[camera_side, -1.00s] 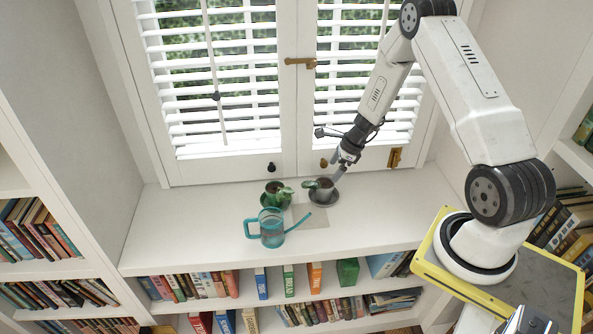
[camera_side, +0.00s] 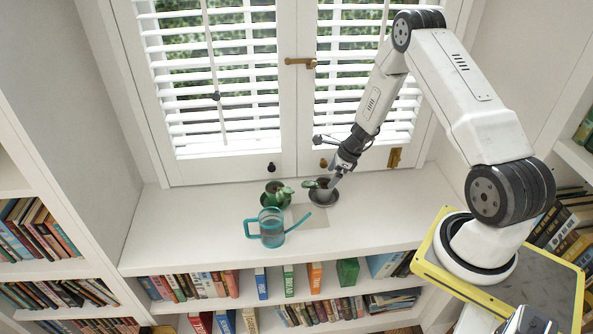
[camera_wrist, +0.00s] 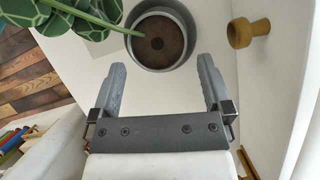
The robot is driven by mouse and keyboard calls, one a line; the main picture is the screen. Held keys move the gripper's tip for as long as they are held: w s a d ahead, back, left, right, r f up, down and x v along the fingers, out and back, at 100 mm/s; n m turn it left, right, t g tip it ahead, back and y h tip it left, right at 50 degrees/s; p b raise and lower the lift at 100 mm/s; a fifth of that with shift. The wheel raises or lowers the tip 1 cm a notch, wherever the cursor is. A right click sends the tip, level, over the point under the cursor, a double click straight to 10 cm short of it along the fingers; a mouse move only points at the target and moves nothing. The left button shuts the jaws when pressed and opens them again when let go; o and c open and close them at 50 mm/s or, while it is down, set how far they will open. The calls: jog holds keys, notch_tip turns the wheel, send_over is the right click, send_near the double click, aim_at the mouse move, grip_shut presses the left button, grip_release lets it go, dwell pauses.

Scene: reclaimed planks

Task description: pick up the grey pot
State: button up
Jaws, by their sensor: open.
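The grey pot (camera_wrist: 163,58) holds brown soil and shows at the top centre of the wrist view, just beyond my fingertips. In the side view the grey pot (camera_side: 323,195) stands on a dark saucer on the white window seat, with green leaves beside or over its left rim. My gripper (camera_wrist: 162,72) is open, its two grey fingers apart and nothing between them. In the side view my gripper (camera_side: 336,180) is at the pot's upper right, close to its rim. I cannot tell whether it touches the pot.
A green pot with a plant (camera_side: 275,193) stands just left of the grey pot. A teal watering can (camera_side: 271,229) stands in front. The shuttered window (camera_side: 240,80) is close behind. A brass knob (camera_wrist: 247,32) shows at the right of the wrist view. The seat's left part is clear.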

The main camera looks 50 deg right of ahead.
aim_at(325, 183)
jog(key=shift+x, duration=2.55)
jog(key=shift+a, duration=0.15)
jog(key=shift+r, duration=0.1)
grip_shut()
jog(key=shift+r, duration=0.2)
jog(key=shift+w+r, duration=0.1)
jog(key=shift+r, duration=0.8)
jog(key=s+a+r, duration=0.5)
jog(key=s+r, duration=0.5)
jog(key=s, duration=0.3)
jog(key=shift+r, duration=0.4)
jog(key=shift+s, duration=0.1)
